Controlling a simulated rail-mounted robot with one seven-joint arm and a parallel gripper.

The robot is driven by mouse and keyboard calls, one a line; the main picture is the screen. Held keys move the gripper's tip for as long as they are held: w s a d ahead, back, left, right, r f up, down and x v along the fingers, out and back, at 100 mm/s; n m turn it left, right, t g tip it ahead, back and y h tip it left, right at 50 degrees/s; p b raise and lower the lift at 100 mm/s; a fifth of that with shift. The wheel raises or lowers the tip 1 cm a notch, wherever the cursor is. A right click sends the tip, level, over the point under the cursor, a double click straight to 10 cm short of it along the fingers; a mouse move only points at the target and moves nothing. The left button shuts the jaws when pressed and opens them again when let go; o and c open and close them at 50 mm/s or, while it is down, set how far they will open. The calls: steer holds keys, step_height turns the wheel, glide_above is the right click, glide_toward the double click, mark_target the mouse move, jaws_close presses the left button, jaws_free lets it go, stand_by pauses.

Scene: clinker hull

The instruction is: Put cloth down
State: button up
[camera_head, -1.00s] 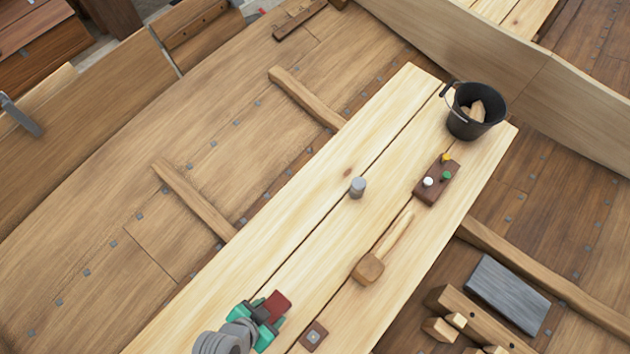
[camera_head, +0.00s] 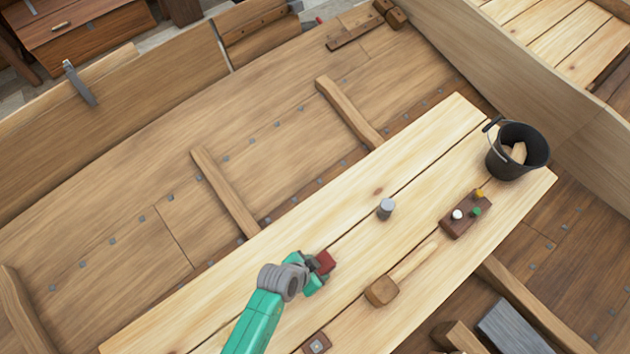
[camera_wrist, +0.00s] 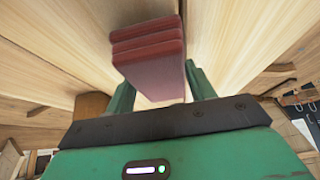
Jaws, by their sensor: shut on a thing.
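The cloth is a dark red folded pad (camera_head: 326,261) at my gripper's tip over the pale plank bench (camera_head: 240,300). In the wrist view the cloth (camera_wrist: 148,50) shows as a stack of folded layers, between the two green fingers. My gripper (camera_head: 315,270) is shut on the cloth. The cloth is close to the planks; I cannot tell whether it touches them. The far side of the cloth is hidden.
The planks left of the cylinder are clear.

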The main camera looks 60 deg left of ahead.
steer(key=shift+f, duration=0.5)
steer(key=shift+f, duration=0.2)
steer(key=o, duration=1)
steer(key=shift+c, duration=0.2)
steer(key=shift+r, duration=0.15)
steer(key=shift+s+r, duration=0.15)
steer(key=shift+r, duration=0.2)
steer(key=p+v, duration=0.1)
steer(key=v, duration=1)
steer(key=shift+s, duration=0.15)
steer(key=shift+r, duration=0.15)
